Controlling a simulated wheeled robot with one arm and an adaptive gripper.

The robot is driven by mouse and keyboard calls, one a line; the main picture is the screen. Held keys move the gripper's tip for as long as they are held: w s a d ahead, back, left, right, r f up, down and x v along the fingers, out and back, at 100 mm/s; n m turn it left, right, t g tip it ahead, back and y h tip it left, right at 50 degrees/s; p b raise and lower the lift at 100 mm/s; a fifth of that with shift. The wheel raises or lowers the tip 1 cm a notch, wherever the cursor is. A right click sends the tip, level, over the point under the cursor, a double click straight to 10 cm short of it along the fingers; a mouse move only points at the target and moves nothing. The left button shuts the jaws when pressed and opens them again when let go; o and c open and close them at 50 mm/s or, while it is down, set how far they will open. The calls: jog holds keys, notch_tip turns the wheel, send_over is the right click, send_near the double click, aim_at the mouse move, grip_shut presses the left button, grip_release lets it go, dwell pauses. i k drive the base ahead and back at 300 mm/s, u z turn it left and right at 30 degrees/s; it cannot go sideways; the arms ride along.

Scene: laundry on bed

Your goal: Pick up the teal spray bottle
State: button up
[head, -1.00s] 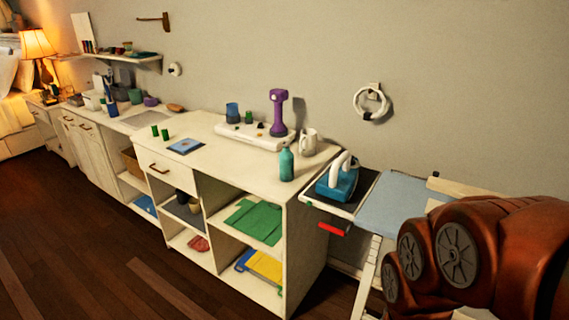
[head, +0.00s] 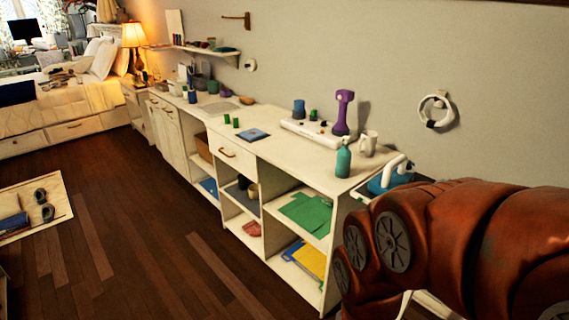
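The teal spray bottle (head: 344,160) stands upright near the right front corner of the white cabinet top (head: 290,158). A white mug (head: 368,143) is just behind and to its right. My arm, reddish-brown, fills the lower right of the head view. My gripper is not visible in this view. Nothing is seen touching the bottle.
A purple device (head: 343,113) stands on a white base behind the bottle. A teal iron (head: 390,177) is right of the cabinet, partly hidden by my arm. Dark wooden floor (head: 130,220) is clear before the cabinet; a mat with shoes (head: 43,205) lies left.

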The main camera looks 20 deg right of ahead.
aim_at(344, 155)
jog(key=u, duration=1.2)
jog(key=i, duration=2.95)
jog(key=z, duration=3.05)
jog(key=i, duration=0.5)
jog(key=z, duration=0.05)
